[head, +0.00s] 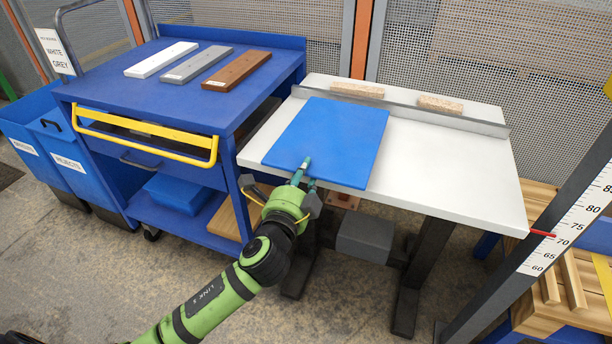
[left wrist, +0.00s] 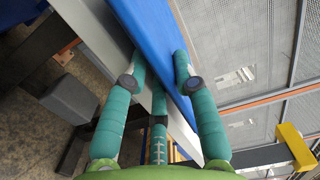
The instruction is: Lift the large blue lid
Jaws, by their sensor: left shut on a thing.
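The large blue lid (head: 330,135) is a flat square panel at the left part of the white table (head: 450,165). Its near edge lies at the table's front edge. My left gripper (head: 305,172) is at that near edge, shut on the lid, with one finger over it and the others at its underside. In the left wrist view the lid (left wrist: 158,38) runs between the teal fingers of the gripper (left wrist: 160,68). I cannot tell whether the lid is clear of the tabletop. My right gripper is not in view.
A blue cart (head: 130,88) with white, grey and brown boards stands left of the table. A metal rail (head: 400,108) with two small wooden blocks runs along the table's back. A height scale (head: 575,220) stands at right. The table's right half is clear.

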